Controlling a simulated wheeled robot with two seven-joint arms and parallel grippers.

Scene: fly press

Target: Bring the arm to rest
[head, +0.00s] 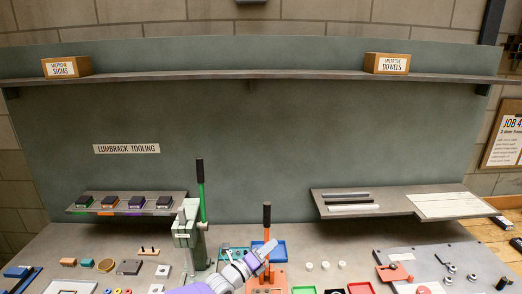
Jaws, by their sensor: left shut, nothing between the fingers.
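My left gripper (270,246) shows at the bottom centre, at the end of my grey and purple arm, which comes up from the lower edge. It is shut and empty. I cannot tell whether the gripper touches that press. A pale green press (188,236) with a tall green-and-black lever (201,190) stands to the left of the gripper. My right gripper is not in view.
A bench with several small parts spans the bottom. A raised shelf with dark blocks (124,202) is at left, a shelf with rods (348,196) at right. A blue tray (279,254) lies behind the gripper; a grey plate with a red part (394,271) is at right.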

